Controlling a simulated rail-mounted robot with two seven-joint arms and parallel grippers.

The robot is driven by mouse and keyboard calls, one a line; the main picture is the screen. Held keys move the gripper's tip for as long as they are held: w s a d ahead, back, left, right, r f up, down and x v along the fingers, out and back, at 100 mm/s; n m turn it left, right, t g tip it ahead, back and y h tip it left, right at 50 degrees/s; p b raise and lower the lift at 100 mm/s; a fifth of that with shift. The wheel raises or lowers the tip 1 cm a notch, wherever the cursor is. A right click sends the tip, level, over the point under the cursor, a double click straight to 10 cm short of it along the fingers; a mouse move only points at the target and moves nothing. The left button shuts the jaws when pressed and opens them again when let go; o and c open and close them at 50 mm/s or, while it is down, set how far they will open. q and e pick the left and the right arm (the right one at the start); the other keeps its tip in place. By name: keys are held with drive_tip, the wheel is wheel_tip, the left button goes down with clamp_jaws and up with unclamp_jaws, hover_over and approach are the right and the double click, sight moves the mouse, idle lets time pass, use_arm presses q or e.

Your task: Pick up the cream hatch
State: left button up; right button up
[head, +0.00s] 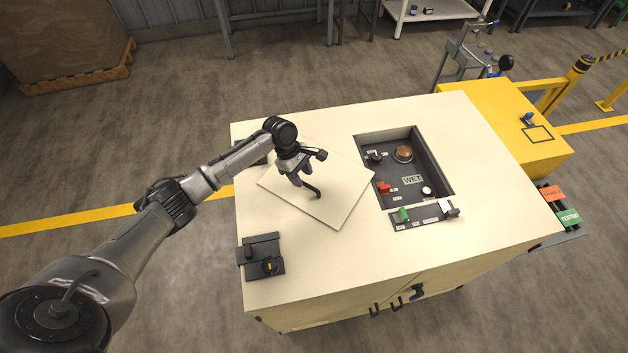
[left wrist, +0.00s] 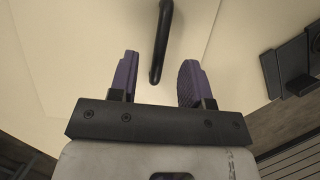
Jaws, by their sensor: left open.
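The cream hatch (head: 335,200) is a flat square panel lying turned at an angle on the cream cabinet top, left of the dark recess. It has a black bar handle (head: 312,190), which also shows in the left wrist view (left wrist: 161,45). My left gripper (head: 308,172) is above the hatch by the handle. Its purple fingers (left wrist: 155,75) are open, and the handle's near end appears between and just ahead of them. The fingers do not visibly touch the handle. My right gripper is in neither view.
The recessed panel (head: 420,165) with a red switch and an orange-brown round part lies right of the hatch. A small black latch block (head: 261,257) sits at the cabinet's front left. A yellow box (head: 505,120) adjoins the cabinet's right side. Bare cabinet top (head: 350,255) lies in front.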

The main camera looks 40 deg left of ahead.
sight(306, 184)
use_arm(q)
drive_tip(key=shift+x, duration=2.3)
clamp_jaws()
drive_tip(key=shift+r, duration=0.1)
